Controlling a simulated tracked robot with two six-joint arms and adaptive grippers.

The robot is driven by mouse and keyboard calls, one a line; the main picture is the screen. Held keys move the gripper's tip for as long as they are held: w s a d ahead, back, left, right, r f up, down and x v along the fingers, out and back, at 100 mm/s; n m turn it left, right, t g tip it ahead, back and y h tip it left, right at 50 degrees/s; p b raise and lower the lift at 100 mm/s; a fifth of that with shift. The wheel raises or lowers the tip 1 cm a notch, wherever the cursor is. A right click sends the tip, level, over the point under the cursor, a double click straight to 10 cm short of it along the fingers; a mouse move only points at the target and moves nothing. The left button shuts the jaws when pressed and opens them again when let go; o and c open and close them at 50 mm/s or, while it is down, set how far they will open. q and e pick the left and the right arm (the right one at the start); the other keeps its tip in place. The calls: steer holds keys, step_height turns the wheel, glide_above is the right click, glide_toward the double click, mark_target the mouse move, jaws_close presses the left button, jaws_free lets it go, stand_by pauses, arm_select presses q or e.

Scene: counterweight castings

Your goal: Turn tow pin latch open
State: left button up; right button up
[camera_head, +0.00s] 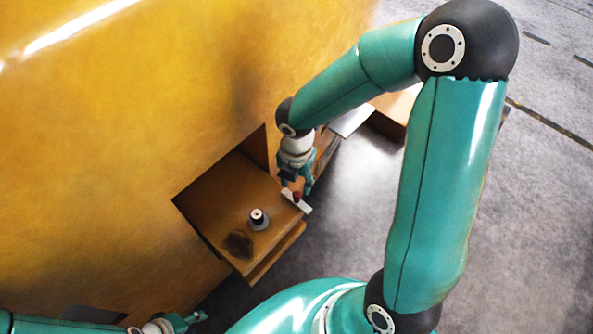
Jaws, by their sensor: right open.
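The tow pin (258,217) is a small cylinder with a pale top and dark sides, upright on a grey collar on the orange-brown ledge of the casting. The latch looks like a short white bar (304,207) with a small red part (296,197), at the ledge's right edge. My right gripper (296,190) is open and points down at the red part, its fingers on either side of it. Whether they touch it is too small to tell. My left gripper (198,317) is low at the bottom edge, away from the latch, its finger opening unclear.
The large yellow casting (120,120) fills the left, with the ledge (215,200) set in its recess. A dark stain (238,244) marks the ledge near its front corner. Another brown block (392,115) lies behind my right arm. Grey floor (545,210) is clear at right.

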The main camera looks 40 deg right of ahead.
mark_target(297, 195)
steer(key=shift+r, duration=2.3)
